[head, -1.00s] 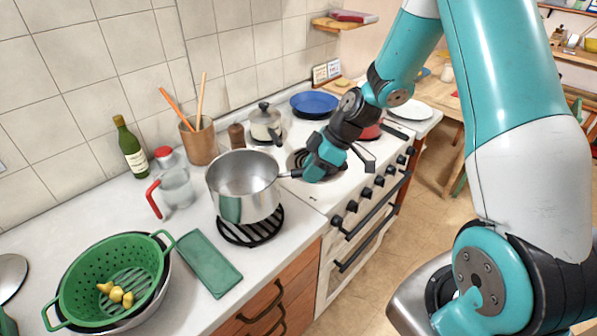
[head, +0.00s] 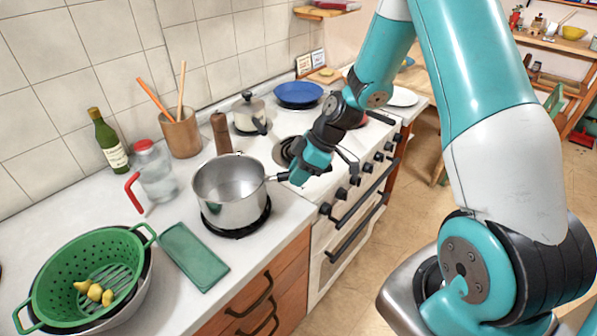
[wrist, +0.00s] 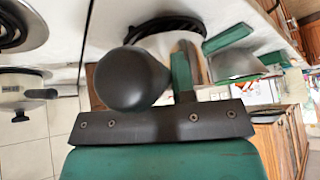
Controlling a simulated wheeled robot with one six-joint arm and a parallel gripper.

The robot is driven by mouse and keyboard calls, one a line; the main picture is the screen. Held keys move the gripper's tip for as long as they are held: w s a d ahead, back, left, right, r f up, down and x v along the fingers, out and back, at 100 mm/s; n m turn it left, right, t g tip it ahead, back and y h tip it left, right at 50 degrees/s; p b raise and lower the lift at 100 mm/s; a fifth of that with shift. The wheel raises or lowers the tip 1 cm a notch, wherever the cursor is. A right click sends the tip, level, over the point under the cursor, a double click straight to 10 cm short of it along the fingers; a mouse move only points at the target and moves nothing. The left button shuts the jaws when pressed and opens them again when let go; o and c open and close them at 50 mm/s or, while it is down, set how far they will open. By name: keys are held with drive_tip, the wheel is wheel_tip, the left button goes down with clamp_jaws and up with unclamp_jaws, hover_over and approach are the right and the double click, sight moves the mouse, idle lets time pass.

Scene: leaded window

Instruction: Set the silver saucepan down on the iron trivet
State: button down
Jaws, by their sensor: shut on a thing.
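The silver saucepan (head: 228,208) is upright over the black iron trivet (head: 239,233) on the counter. Its base covers most of the trivet, and only the dark near rim shows. The pan looks to be on the trivet or very close above it; I cannot tell whether they touch. My gripper (head: 286,177) is to the right of the pan, shut on its dark handle. In the wrist view the rounded dark handle end (wrist: 132,78) fills the middle.
A green cloth (head: 193,257) and a green colander (head: 62,262) with yellow things lie left. A glass jug (head: 157,175), utensil pot (head: 181,135) and pepper mill (head: 221,133) stand behind.

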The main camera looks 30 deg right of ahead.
drive_tip(key=shift+f+b, duration=0.65)
idle(0.4)
drive_tip(key=c, duration=0.9)
unclamp_jaws()
drive_tip(key=shift+o, duration=0.2)
drive_tip(key=shift+r, duration=0.1)
drive_tip(key=b+v, duration=0.2)
drive_tip(key=v, duration=1.5)
drive_tip(key=shift+b, duration=0.35)
drive_tip(key=shift+s+r, duration=0.1)
